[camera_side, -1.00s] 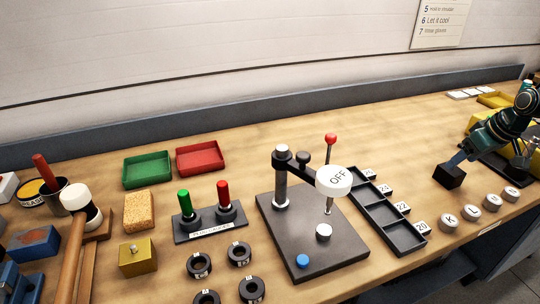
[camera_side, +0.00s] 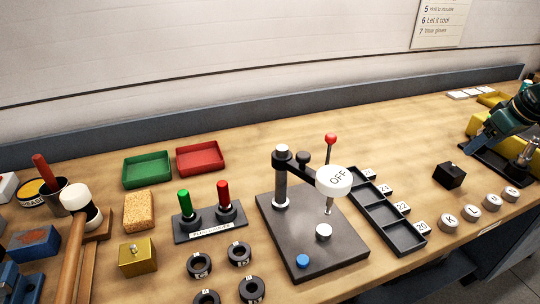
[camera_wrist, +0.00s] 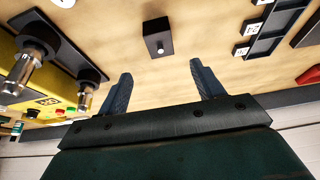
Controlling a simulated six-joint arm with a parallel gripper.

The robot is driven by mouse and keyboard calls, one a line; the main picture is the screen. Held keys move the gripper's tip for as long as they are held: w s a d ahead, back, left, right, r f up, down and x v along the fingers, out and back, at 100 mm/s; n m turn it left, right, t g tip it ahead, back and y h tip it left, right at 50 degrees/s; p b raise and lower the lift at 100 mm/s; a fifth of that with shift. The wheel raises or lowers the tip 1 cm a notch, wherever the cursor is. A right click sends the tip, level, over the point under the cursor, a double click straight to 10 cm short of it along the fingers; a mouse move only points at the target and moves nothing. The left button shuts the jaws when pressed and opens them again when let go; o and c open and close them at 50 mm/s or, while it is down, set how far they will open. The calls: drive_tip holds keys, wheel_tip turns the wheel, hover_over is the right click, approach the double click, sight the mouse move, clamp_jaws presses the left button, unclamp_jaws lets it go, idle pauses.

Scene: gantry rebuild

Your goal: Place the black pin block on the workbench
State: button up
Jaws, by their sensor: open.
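The black pin block (camera_side: 450,176) is a small dark cube with a pin on top. It rests on the workbench (camera_side: 265,140), right of the black compartment tray. In the wrist view the black pin block (camera_wrist: 158,36) lies on the wood beyond my fingertips, apart from them. My gripper (camera_wrist: 160,74) is open, with nothing between its two blue fingers. In the side view my gripper (camera_side: 474,150) is at the right, up and to the right of the block and clear of it.
The compartment tray (camera_side: 386,222) stands left of the block. Several round lettered knobs (camera_side: 472,212) line the front edge. A yellow unit with a black base (camera_side: 500,162) stands at the right, close to my gripper. Bare wood lies behind the block.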

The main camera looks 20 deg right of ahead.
drive_tip(key=s+a+r, duration=0.8)
drive_tip(key=s+a, duration=0.1)
drive_tip(key=a, duration=0.2)
drive_tip(key=s+a+t, duration=0.1)
drive_tip(key=s+a, duration=0.4)
drive_tip(key=s, duration=0.7)
drive_tip(key=shift+a+r, duration=0.3)
drive_tip(key=shift+a, duration=0.1)
